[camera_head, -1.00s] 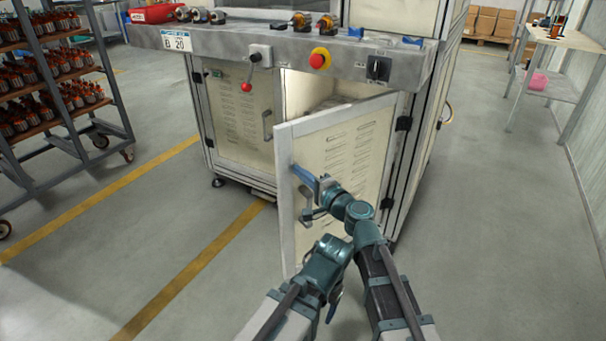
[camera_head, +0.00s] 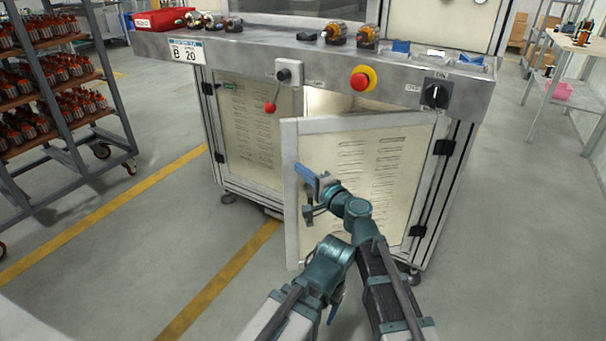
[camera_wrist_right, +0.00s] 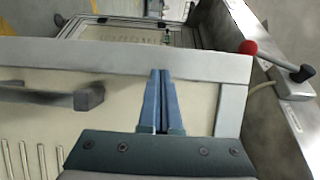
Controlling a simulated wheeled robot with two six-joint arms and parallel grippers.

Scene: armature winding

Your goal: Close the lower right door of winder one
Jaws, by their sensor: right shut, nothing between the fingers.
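The lower right door (camera_head: 375,165) of the winder is a cream panel with vent slots and a grey frame. It is hinged on its right side and stands partly open, its free left edge swung out toward me. My right gripper (camera_head: 304,172) is shut and empty, its blue fingers at the door's outer face near the upper free edge. In the right wrist view the shut fingers (camera_wrist_right: 162,100) lie over the door panel (camera_wrist_right: 120,105), beside the door's dark handle (camera_wrist_right: 60,97). Whether they touch cannot be told. My left gripper (camera_head: 333,305) is low in front of the door, its fingers mostly hidden.
The closed lower left door (camera_head: 247,130) is beside the opening. Above is the winder's ledge with a red-knobbed lever (camera_head: 270,107), a red button (camera_head: 360,80) and a black switch (camera_head: 436,95). A shelf rack (camera_head: 75,120) stands left. The floor (camera_head: 520,240) at right is clear.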

